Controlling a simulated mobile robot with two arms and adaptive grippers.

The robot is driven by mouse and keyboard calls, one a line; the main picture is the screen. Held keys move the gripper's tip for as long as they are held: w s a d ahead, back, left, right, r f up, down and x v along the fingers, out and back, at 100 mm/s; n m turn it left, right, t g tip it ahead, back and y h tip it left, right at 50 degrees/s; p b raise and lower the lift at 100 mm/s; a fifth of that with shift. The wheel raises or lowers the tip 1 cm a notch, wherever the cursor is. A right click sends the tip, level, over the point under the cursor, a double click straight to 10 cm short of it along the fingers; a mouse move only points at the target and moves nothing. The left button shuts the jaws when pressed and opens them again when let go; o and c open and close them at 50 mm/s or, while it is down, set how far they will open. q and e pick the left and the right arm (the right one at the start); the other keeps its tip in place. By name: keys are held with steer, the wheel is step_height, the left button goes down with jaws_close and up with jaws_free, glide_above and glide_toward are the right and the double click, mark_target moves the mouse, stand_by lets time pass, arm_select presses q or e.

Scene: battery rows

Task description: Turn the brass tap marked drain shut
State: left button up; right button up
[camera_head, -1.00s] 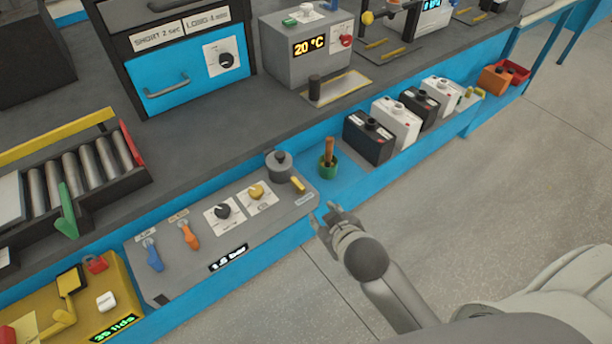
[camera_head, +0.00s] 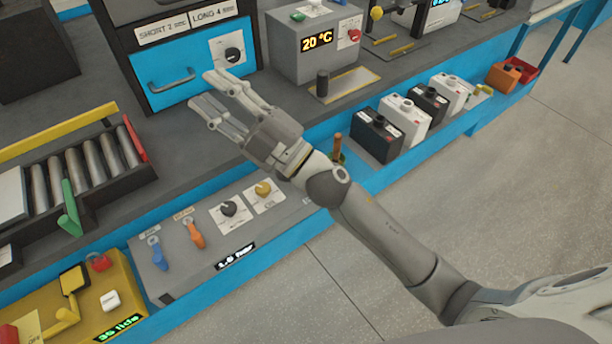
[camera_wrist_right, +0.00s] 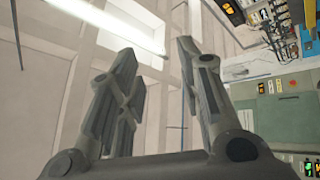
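The grey panel (camera_head: 185,283) carries a blue lever (camera_head: 159,256), an orange lever (camera_head: 194,235), a black knob (camera_head: 229,209) and a yellow knob (camera_head: 263,189). A small brass lever at its right end, beside a grey cylinder, showed earlier; my right arm now hides both. I cannot read a drain mark. My right gripper (camera_head: 204,89) is open, raised in front of the blue drawer in the head view. In the right wrist view its two fingers (camera_wrist_right: 156,55) are spread with nothing between them. My left gripper is not in view.
Black and white batteries (camera_head: 404,121) stand in a row on the blue ledge right of my arm. A roller conveyor (camera_head: 85,178) and a yellow box (camera_head: 115,273) are at left. The blue-fronted cabinet (camera_head: 175,98) and grey temperature box (camera_head: 300,62) stand behind.

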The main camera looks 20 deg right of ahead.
steer(key=s+a+n+g+y, duration=0.45)
steer(key=a+n+g, duration=0.25)
steer(key=n+g, duration=0.3)
step_height(320, 180, down, 10)
steer(key=s+a+n+g+h, duration=0.1)
steer(key=s+n+g+h, duration=0.2)
steer(key=n+g+h, duration=0.5)
steer(key=w+d+f+h, duration=0.2)
steer(key=w+d+h, duration=0.15)
steer(key=d, duration=0.35)
steer(key=w+d+f+t+h, duration=0.1)
steer(key=w+d+f+h, duration=0.1)
steer(key=d+h, duration=0.45)
steer(key=w+d+f+h, duration=0.2)
steer(key=w+d+h, duration=0.1)
steer(key=d, duration=0.6)
step_height(320, 180, down, 11)
steer(key=shift+s+a+p, duration=0.1)
steer(key=shift+p, duration=0.25)
steer(key=shift+c, duration=0.4)
jaws_close()
